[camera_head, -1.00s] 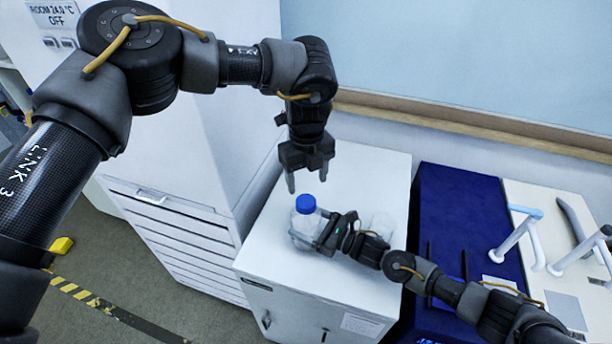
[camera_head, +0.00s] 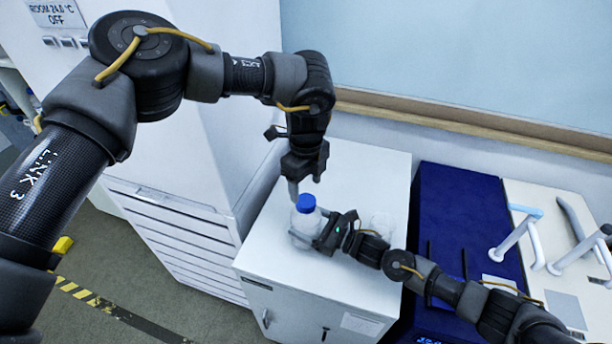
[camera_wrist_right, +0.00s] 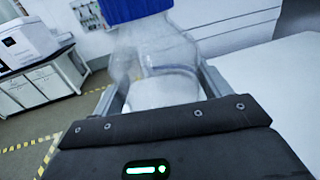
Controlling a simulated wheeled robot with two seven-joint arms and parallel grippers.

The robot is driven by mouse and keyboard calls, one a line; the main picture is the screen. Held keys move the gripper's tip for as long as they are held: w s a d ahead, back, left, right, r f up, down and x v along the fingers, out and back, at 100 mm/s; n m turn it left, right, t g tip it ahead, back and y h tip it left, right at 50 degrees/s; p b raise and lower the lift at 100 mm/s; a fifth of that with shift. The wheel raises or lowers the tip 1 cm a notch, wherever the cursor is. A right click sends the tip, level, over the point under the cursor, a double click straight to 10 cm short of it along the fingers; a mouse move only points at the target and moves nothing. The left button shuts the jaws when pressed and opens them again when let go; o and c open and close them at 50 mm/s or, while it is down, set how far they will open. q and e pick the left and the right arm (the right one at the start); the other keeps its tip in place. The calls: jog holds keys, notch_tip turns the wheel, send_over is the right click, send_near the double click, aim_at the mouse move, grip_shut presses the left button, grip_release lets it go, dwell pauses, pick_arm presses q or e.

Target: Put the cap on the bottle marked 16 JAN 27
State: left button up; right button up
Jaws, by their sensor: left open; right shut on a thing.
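A clear bottle (camera_head: 305,225) with a blue cap (camera_head: 306,203) on its top stands on the white cabinet top. My right gripper (camera_head: 318,240) is shut on this bottle's body from the right. The right wrist view shows the clear bottle (camera_wrist_right: 165,88) between the fingers and the blue cap (camera_wrist_right: 115,10) cut off at the top edge. My left gripper (camera_head: 303,186) is open, just above and behind the cap, pointing down. Whether it touches the cap I cannot tell. No date marking is readable on the bottle.
A blue surface (camera_head: 445,200) and a pale bench with white stands (camera_head: 520,235) lie to the right. The cabinet top behind is free.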

aim_at(306, 200)
pick_arm(q)
jog(key=shift+f, duration=2.85)
jog(key=c, duration=1)
jog(key=m, duration=0.5)
jog(key=o, duration=1.1)
jog(key=shift+r, duration=0.15)
jog(key=shift+r, duration=2.15)
jog(key=shift+c, duration=0.5)
